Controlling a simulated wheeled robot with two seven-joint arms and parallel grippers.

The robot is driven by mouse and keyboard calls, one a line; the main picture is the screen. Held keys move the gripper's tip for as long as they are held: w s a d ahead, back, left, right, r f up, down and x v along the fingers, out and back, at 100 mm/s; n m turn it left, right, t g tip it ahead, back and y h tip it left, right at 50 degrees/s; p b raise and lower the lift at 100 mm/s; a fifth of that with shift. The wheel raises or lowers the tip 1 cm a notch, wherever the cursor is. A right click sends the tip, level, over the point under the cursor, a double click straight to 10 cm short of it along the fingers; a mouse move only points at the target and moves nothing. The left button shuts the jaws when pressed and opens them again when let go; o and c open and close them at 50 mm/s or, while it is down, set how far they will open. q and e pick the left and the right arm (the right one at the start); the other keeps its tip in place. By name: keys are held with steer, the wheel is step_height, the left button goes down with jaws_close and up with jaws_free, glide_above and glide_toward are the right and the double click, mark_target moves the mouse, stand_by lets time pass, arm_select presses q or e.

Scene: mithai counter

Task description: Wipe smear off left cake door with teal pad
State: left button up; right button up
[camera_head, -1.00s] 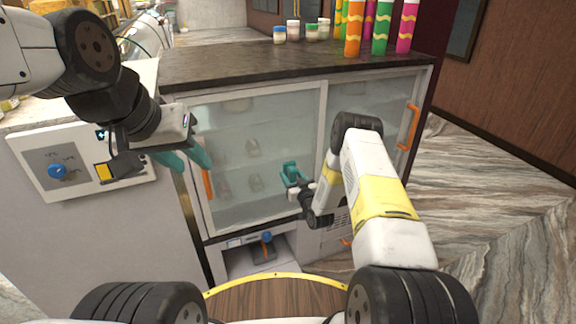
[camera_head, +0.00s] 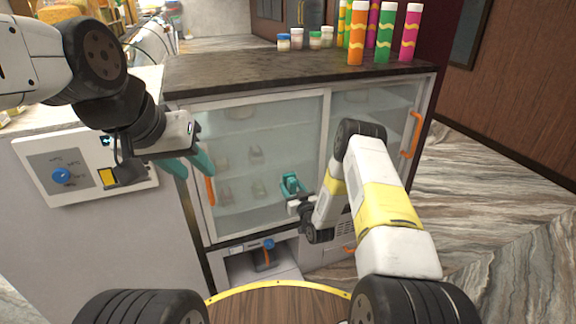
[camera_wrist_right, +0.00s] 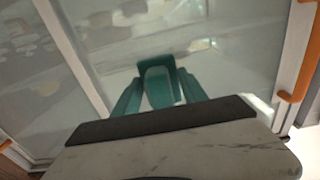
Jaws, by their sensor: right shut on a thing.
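The left cake door (camera_head: 250,120) is a white-framed sliding glass door with an orange handle (camera_head: 210,190) on its left edge. Its glass looks hazy, and I cannot pick out a distinct smear. My right gripper (camera_head: 291,185) is at the lower right part of this door. In the right wrist view, its teal fingers (camera_wrist_right: 160,98) are shut on the teal pad (camera_wrist_right: 157,66), which faces the glass. I cannot tell whether the pad touches it. My left gripper (camera_head: 188,165) has its teal fingers apart and empty, left of the door near the cabinet's edge.
The right door (camera_head: 375,100) has an orange handle (camera_head: 412,135). Colourful tubes (camera_head: 384,35) and small jars (camera_head: 297,38) stand on the dark counter top (camera_head: 240,68). A control panel (camera_head: 70,175) with a blue knob is at left. An open bay (camera_head: 250,265) lies below the door.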

mark_target(272, 172)
steer(key=shift+w+a, duration=2.6)
steer(key=shift+a, duration=0.25)
steer(key=shift+x, duration=0.85)
